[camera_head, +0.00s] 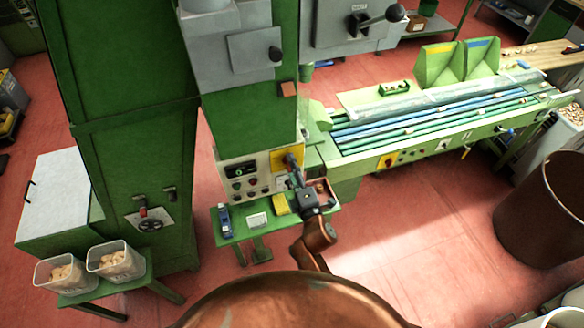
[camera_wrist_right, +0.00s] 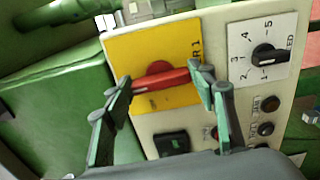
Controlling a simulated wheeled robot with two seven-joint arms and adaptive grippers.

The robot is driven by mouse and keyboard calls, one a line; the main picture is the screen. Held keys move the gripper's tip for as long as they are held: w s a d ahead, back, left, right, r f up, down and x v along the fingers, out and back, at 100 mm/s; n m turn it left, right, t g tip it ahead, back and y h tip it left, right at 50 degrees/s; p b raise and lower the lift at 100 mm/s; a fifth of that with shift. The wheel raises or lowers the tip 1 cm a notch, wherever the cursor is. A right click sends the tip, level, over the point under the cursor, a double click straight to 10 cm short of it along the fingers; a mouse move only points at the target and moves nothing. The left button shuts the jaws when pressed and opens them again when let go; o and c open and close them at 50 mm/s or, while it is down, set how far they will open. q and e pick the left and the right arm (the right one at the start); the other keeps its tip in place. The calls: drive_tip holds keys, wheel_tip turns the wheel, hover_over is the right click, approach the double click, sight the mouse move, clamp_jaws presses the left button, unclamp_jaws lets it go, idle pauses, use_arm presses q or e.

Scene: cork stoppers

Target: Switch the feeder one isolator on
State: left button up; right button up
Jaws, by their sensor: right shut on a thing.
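The feeder one isolator is a red rotary handle (camera_wrist_right: 160,80) on a yellow plate (camera_wrist_right: 178,101) whose partly covered label ends in "R 1". In the wrist view the handle lies across the plate, its right end slightly higher. My right gripper (camera_wrist_right: 160,82) is shut on the handle, one finger at each end. In the head view my right gripper (camera_head: 293,170) reaches up to the yellow plate (camera_head: 279,161) on the control panel and hides the handle there. My left gripper is not in view.
Beside the isolator are a black rotary dial (camera_wrist_right: 264,55) with a number scale and several push buttons (camera_wrist_right: 266,129). A green shelf (camera_head: 236,236) with small items stands below the panel. Another yellow-plated switch (camera_head: 386,161) is on the long green machine to the right.

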drive_tip(key=shift+m, duration=0.3)
idle(0.4)
drive_tip(key=o, duration=1.2)
drive_tip(key=shift+c, duration=0.2)
drive_tip(key=v, duration=1.2)
